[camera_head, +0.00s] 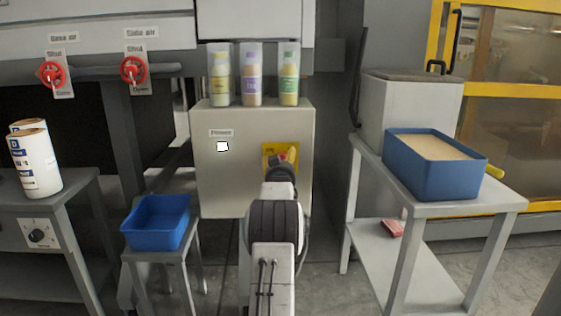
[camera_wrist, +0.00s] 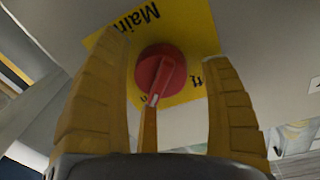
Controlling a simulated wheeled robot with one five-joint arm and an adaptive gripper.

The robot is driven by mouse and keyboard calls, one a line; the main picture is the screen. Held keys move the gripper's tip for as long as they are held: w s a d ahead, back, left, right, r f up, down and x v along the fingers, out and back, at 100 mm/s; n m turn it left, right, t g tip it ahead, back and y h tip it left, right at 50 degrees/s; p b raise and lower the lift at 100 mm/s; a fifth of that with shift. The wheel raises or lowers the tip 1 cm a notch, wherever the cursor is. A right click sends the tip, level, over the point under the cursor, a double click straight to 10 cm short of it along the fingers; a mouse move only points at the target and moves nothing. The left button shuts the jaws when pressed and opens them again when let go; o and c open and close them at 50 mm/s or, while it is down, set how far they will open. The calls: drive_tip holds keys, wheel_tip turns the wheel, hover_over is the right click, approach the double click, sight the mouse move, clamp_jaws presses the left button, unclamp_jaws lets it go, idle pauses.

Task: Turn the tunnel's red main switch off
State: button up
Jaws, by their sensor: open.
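The red main switch (camera_wrist: 161,74) is a round knob with a raised grip bar, on a yellow plate (camera_wrist: 196,38) with the partly hidden word "Main". I cannot tell how far the fingertips are from the panel. In the head view the yellow plate (camera_head: 268,151) is on the front of the grey cabinet (camera_head: 225,185), and my arm hides most of the knob.
Several bottles in clear holders (camera_head: 251,75) stand on the cabinet. A blue bin (camera_head: 157,240) stands on a stool to the left. A blue box (camera_head: 433,183) sits on a grey table to the right. Red valve wheels (camera_head: 134,70) are at the upper left.

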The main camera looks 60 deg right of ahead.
drive_tip(key=shift+r, duration=0.1)
drive_tip(key=c, duration=1.2)
